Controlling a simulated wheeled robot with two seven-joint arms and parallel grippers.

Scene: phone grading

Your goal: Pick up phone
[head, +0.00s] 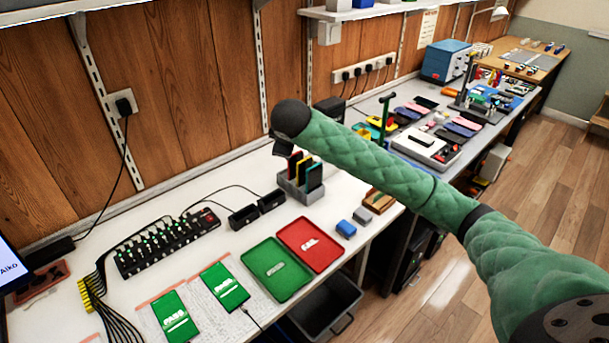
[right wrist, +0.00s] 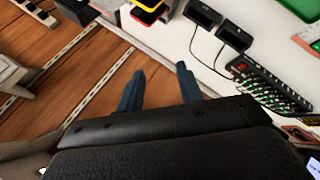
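Two phones with green PASS screens lie on the white bench at the front in the head view, one at the left (head: 175,318) and one to its right (head: 224,287). Several more phones stand upright in a grey slotted rack (head: 299,189), one with a blue-edged dark face (head: 315,176). My right gripper (head: 283,146) is above and behind the rack near the wall. Its fingers (right wrist: 159,88) are apart with nothing between them in the right wrist view. A yellow-edged phone (right wrist: 148,6) shows at that view's top edge. My left gripper is not in view.
A green tray (head: 262,254) and a red FAIL tray (head: 335,252) lie side by side on the bench. A black charging hub (head: 165,247) with cables stands at left. Small blue (head: 346,228) and grey blocks sit right of the trays. My right arm crosses above the right bench.

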